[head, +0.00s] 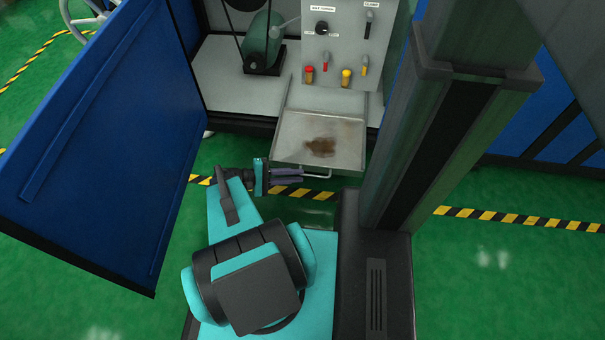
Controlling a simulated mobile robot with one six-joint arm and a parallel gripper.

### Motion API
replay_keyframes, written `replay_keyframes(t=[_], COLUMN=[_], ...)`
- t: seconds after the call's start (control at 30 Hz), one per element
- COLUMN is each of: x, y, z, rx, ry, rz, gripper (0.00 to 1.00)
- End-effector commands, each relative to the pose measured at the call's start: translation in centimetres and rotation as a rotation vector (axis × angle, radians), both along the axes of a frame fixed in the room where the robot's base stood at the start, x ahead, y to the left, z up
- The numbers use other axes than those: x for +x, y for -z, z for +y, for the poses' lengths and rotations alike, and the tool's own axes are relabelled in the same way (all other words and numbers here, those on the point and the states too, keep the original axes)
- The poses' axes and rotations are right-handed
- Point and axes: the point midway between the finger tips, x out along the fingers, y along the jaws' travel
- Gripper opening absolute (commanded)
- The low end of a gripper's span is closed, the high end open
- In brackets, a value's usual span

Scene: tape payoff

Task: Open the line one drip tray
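The drip tray (290,132) is a shallow grey metal tray with a brown stain on its floor. It sticks out past the front edge of the cabinet's pale deck, with two thin side rails running back from it. Its bar handle (319,176) is at the front edge. My gripper (298,176) is at the left end of this handle, its dark purple fingers pointing right. The fingers lie close together, and I cannot tell whether they touch or grip the handle.
A blue cabinet door (100,140) stands open on the left. A control panel (345,45) with knobs and red and yellow fittings is behind the tray. A green motor-like unit (262,45) sits on the deck. Yellow-black floor tape (510,217) crosses the green floor.

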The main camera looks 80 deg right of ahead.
Motion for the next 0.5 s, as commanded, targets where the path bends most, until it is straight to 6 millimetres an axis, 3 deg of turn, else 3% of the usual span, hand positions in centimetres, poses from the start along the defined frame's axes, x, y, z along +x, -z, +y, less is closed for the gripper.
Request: replay_keyframes(t=[0.5], x=[5.5], y=[-1.3], z=[1.5], rx=[-0.001], ry=[-0.004], rz=[-0.001], gripper=[0.15])
